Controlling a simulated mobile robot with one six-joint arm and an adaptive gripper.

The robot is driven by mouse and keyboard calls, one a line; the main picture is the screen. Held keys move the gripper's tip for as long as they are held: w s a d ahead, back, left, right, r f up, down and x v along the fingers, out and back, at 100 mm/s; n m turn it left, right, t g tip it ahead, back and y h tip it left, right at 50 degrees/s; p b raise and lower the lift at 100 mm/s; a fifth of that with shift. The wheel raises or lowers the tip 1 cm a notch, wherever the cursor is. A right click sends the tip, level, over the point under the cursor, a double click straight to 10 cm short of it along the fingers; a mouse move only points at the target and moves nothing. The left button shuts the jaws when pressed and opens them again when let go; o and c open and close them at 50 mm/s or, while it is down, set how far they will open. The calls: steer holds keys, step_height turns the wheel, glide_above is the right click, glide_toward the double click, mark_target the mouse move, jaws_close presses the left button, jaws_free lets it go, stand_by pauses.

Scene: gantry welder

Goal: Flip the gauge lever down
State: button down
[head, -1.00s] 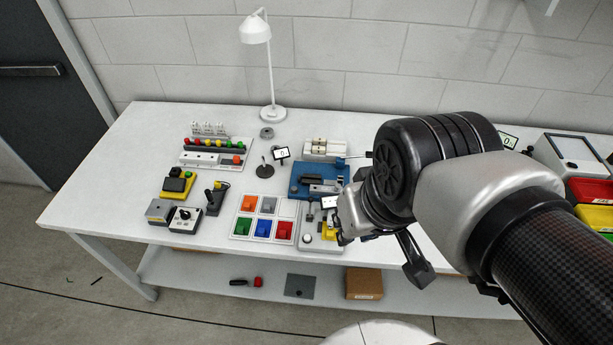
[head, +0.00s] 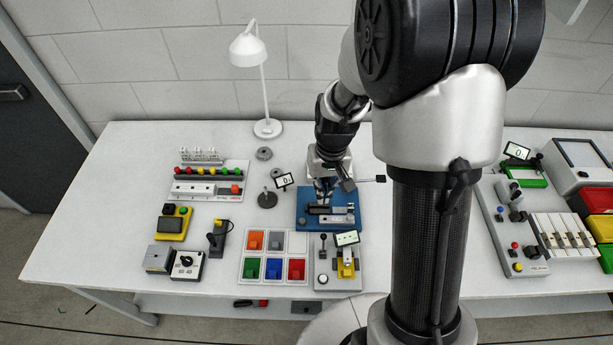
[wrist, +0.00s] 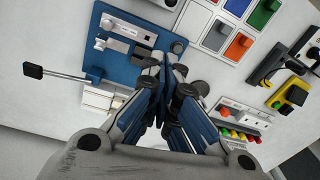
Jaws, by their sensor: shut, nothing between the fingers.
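My gripper (head: 323,196) is shut and empty, pointing down over the back part of the blue fixture (head: 347,222). In the wrist view its fingertips (wrist: 170,65) meet beside the edge of the blue plate (wrist: 88,60); I cannot tell whether they touch it. A thin lever with a black end (head: 380,179) sticks out to the right behind the fixture; its black end also shows in the wrist view (wrist: 33,71), clear of the fingers. Another upright black-knobbed lever (head: 323,241) stands on the grey panel in front, beside a small display (head: 347,238). Which one is the gauge lever is unclear.
A tray of coloured blocks (head: 275,256) lies front left, and a lamp (head: 268,128) stands behind. My arm hides the table to the right of the fixture.

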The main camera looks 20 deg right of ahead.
mark_target(323, 243)
steer(key=shift+w+f, duration=0.25)
steer(key=shift+f, duration=0.3)
steer(key=f+b, duration=0.1)
steer(key=f, duration=0.2)
steer(key=f+b, duration=0.1)
steer(key=f, duration=0.6)
steer(key=shift+w+a+f+b, duration=0.1)
steer(key=shift+a+b, duration=0.15)
steer(key=shift+b, duration=0.15)
steer(key=s, duration=0.1)
steer(key=s+r, duration=0.1)
steer(key=s, duration=0.1)
steer(key=shift+a+r, duration=0.15)
steer(key=shift+a, duration=0.05)
steer(key=shift+s+r, duration=0.1)
steer(key=shift+s, duration=0.25)
steer(key=shift+w+b, duration=0.1)
steer(key=shift+b, duration=0.25)
